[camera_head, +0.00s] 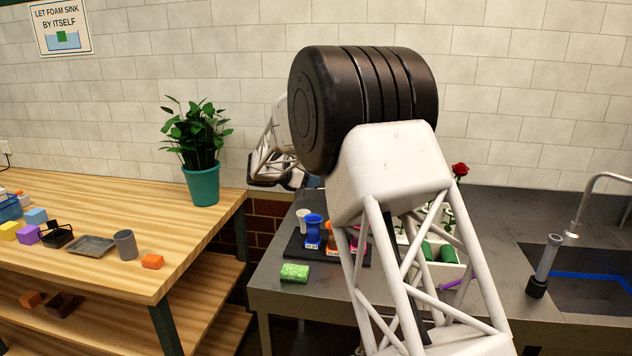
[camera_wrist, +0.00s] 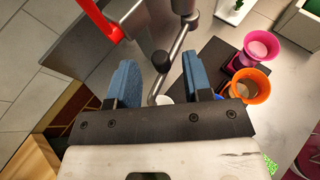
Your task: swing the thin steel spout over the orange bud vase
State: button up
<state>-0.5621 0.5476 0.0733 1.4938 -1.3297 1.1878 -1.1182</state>
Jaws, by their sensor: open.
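In the wrist view, the thin steel spout (camera_wrist: 179,42) runs as a slanted rod with a black ball knob (camera_wrist: 161,61) near its lower part. My gripper (camera_wrist: 160,72) is open, its two blue fingers on either side of the knob, with visible gaps. The orange bud vase (camera_wrist: 262,86) stands to the right of the right finger, its mouth open upward; the spout is left of it in this view. In the head view the orange vase (camera_head: 332,229) is partly covered by my arm, and the spout is hidden.
A pink vase (camera_wrist: 263,48) stands beside the orange one. A blue vase (camera_head: 313,229) and a white cup (camera_head: 303,214) share the dark mat. A green foam block (camera_head: 294,272) lies at the counter's front. A red part (camera_wrist: 98,18) shows upper left in the wrist view. A sink (camera_head: 590,275) is at right.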

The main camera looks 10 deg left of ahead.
jog(key=shift+x, duration=1.55)
grip_shut()
